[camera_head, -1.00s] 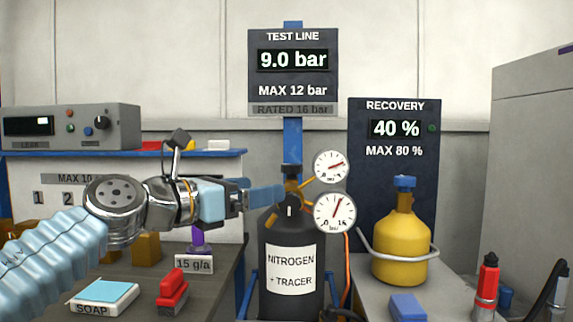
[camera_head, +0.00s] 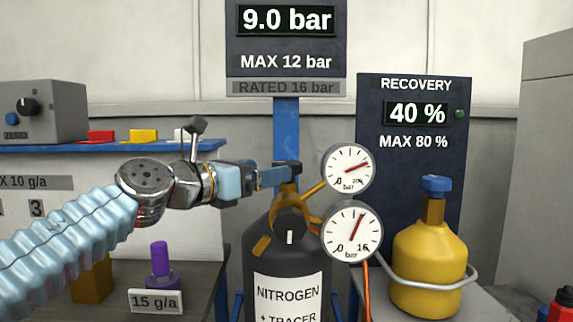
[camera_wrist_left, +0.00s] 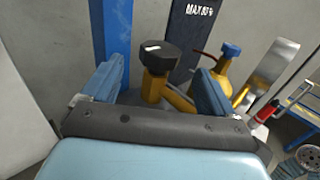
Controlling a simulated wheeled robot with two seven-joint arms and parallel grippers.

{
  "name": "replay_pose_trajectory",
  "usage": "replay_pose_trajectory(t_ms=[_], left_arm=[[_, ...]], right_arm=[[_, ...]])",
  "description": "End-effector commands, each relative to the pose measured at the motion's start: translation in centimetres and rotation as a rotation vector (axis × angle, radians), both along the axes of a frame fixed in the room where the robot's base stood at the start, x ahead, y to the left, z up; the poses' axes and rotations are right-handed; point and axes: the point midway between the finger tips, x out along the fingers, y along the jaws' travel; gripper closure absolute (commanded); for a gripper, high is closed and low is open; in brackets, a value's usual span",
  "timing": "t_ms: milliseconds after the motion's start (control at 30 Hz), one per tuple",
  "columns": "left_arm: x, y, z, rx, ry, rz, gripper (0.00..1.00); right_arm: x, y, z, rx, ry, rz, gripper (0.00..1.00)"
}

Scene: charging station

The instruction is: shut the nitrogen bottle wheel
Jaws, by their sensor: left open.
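The nitrogen bottle (camera_head: 262,268) is a dark grey cylinder labelled "NITROGEN + TRACER", upright at the centre of the head view. Its dark wheel (camera_head: 292,168) sits on top of the brass valve, and it also shows in the left wrist view (camera_wrist_left: 160,55). My left gripper (camera_head: 285,176) comes in from the left at wheel height. In the left wrist view its two blue fingers (camera_wrist_left: 158,88) are apart, with the wheel and brass stem beyond and between them. I cannot tell whether a finger touches the wheel. My right gripper is not in view.
Two gauges (camera_head: 348,168) (camera_head: 352,232) stand right of the valve. The test line panel (camera_head: 286,62) reads 9.0 bar, the recovery panel (camera_head: 415,85) 40 %. A yellow bottle (camera_head: 428,262) with a blue cap stands at right. A purple item (camera_head: 160,260) is lower left.

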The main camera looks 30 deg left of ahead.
Motion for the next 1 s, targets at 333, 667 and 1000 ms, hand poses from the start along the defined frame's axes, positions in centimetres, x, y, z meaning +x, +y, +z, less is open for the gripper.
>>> replay_pose_trajectory(t_ms=[333,667,1000], left_arm=[[6.2,-1.5,0.0,0.000,-0.001,0.000,0.13],[7.1,-1.7,0.0,-0.001,-0.001,0.001,0.13],[7.1,-1.7,0.0,0.000,-0.001,0.001,0.53]], right_arm=[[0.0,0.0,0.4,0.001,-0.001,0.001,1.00],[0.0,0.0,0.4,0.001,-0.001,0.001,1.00],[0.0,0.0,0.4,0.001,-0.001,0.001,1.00]])
